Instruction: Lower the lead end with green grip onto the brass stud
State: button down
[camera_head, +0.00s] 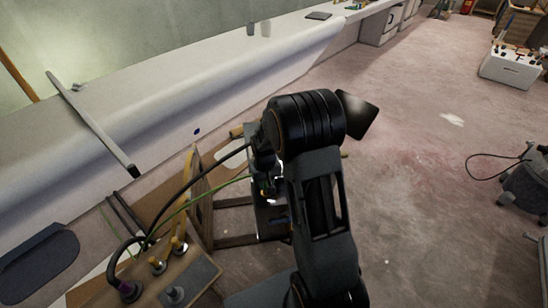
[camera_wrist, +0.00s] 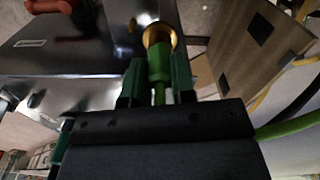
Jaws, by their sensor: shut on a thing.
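My gripper (camera_wrist: 157,85) is shut on the green grip (camera_wrist: 159,62) of the lead end. A brass-coloured ring end (camera_wrist: 159,35) sticks out past the fingertips, over a dark glossy surface. The green lead (camera_wrist: 285,127) runs off to the right in the wrist view. In the head view the green lead (camera_head: 185,207) runs from the lower left up to my gripper, which is largely hidden by my arm. I cannot make out the brass stud for certain; it may be hidden behind the ring or my arm.
A dark box (camera_wrist: 55,50) with a red-orange part (camera_wrist: 48,6) is left of the ring. A wooden panel (camera_wrist: 235,55) stands close on its right. A board with fittings (camera_head: 140,285) and cables is at the lower left. Open floor (camera_head: 425,130) lies to the right.

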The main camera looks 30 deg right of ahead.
jog(key=d+r+p, duration=0.3)
jog(key=d, duration=0.1)
jog(key=shift+s+f+b, duration=0.15)
jog(key=shift+f+b, duration=0.75)
jog(key=shift+f, duration=0.3)
jog(key=shift+s+f+b, duration=0.1)
jog(key=shift+f+b, duration=0.8)
jog(key=shift+f, duration=0.25)
jog(key=shift+f, duration=0.45)
jog(key=shift+f+b, duration=0.35)
jog(key=shift+b, duration=0.2)
jog(key=shift+f, duration=0.35)
jog(key=shift+f+b, duration=0.25)
jog(key=shift+b, duration=0.15)
